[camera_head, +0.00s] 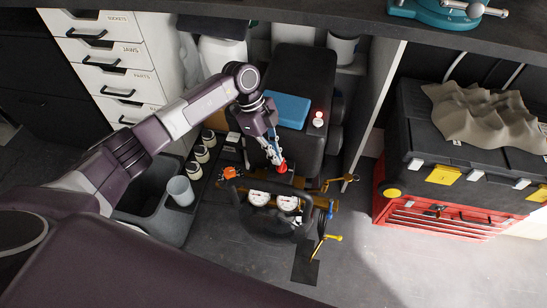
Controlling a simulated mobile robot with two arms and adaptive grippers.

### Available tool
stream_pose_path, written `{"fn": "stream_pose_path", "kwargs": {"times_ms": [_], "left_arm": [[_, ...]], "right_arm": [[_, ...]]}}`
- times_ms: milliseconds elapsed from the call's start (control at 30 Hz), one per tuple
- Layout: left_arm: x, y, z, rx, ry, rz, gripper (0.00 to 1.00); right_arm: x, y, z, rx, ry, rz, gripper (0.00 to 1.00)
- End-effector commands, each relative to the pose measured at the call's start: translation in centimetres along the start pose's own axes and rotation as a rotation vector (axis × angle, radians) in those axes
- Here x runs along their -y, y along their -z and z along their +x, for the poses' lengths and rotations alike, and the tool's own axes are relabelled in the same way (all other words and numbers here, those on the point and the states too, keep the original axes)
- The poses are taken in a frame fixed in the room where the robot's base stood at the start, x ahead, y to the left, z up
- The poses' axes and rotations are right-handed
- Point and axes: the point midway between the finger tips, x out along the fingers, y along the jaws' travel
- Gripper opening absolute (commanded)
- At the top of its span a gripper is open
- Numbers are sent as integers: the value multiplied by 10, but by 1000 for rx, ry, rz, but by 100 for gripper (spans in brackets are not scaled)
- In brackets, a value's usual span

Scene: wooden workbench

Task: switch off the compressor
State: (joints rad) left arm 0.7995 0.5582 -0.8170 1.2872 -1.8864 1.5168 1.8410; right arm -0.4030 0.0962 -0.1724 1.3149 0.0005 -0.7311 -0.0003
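The compressor stands on the floor under the bench, with a dark tank body (310,75) and two round white gauges (273,200) at its front. A red knob or switch (282,168) shows behind the gauges. My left gripper (275,156) reaches down from the left, with its fingertips right at the red knob. Whether they touch it, and how far the fingers are apart, is too small to tell. A smaller red-topped white piece (318,119) is on the right of the tank. My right gripper is out of view.
White drawers (112,60) stand at the left, with a grey bin (150,190), a cup (180,190) and several small jars near my arm. A red tool chest (440,215) stands at the right. The floor at front right is clear.

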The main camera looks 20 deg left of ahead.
Motion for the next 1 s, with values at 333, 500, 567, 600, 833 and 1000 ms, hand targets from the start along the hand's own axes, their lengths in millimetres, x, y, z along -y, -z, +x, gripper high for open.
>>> {"fn": "stream_pose_path", "kwargs": {"times_ms": [333,500,567,600,833,1000], "left_arm": [[1,2,1,-3,3,2,0],[1,1,-23,-2,7,3,0],[1,0,-36,0,7,1,0],[1,0,-45,0,7,2,0],[-1,0,-94,1,6,1,0],[-2,0,-115,0,5,1,0]], "right_arm": [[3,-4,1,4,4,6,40],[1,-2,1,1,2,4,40],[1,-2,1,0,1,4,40],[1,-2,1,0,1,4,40],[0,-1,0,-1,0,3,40],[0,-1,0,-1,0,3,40]]}}
